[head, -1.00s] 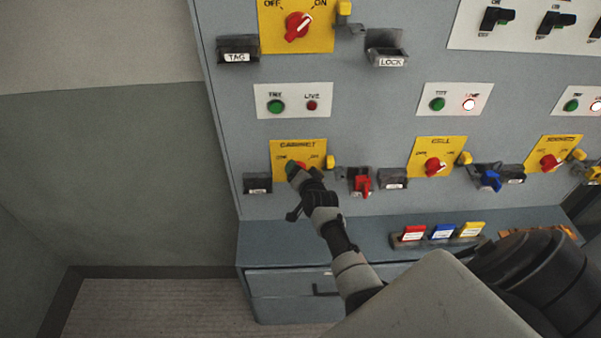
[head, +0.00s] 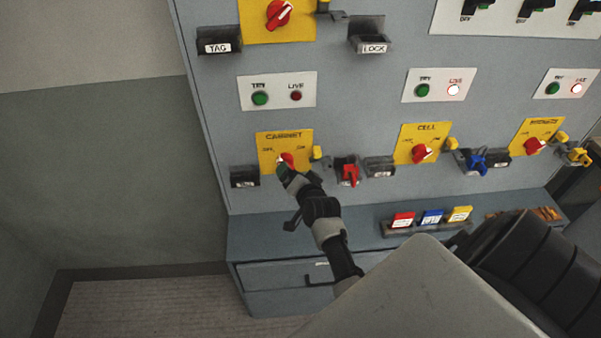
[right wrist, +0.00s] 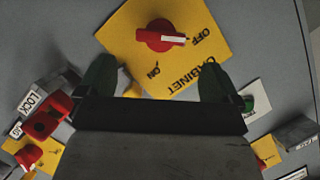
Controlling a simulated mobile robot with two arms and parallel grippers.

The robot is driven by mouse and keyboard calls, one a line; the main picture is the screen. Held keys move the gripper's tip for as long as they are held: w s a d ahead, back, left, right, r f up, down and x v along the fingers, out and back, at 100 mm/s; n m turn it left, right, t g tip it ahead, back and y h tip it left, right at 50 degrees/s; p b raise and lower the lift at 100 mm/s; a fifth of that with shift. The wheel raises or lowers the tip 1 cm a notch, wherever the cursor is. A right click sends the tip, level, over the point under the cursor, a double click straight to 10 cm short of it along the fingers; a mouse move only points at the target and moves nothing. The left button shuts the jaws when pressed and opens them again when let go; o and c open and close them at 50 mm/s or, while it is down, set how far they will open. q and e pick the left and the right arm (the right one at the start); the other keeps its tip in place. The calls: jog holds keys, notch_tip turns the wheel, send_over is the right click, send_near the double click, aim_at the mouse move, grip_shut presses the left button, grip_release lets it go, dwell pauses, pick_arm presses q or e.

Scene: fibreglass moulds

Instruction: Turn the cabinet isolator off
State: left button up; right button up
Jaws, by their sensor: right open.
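The cabinet isolator is a red rotary knob (head: 287,158) on a yellow plate (head: 264,140) marked CABINET, OFF and ON. In the right wrist view the knob (right wrist: 155,35) shows turned around, its white pointer toward the OFF mark. My right gripper (head: 280,168) is just in front of the plate's lower part and hides some of it. In the right wrist view the right gripper (right wrist: 156,75) is open, its two green-dark fingertips wide apart, nothing between them. The knob lies beyond the fingertips, apart from them. My left gripper is not in view.
The LIVE lamp (head: 296,96) above the cabinet plate is dark; the one above CELL (head: 453,90) is lit. A red padlock (head: 348,173) hangs to the right of the plate. The CELL isolator (head: 421,152) is further right. A ledge (head: 262,238) juts out below.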

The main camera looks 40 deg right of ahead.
jog(key=shift+v, duration=1.65)
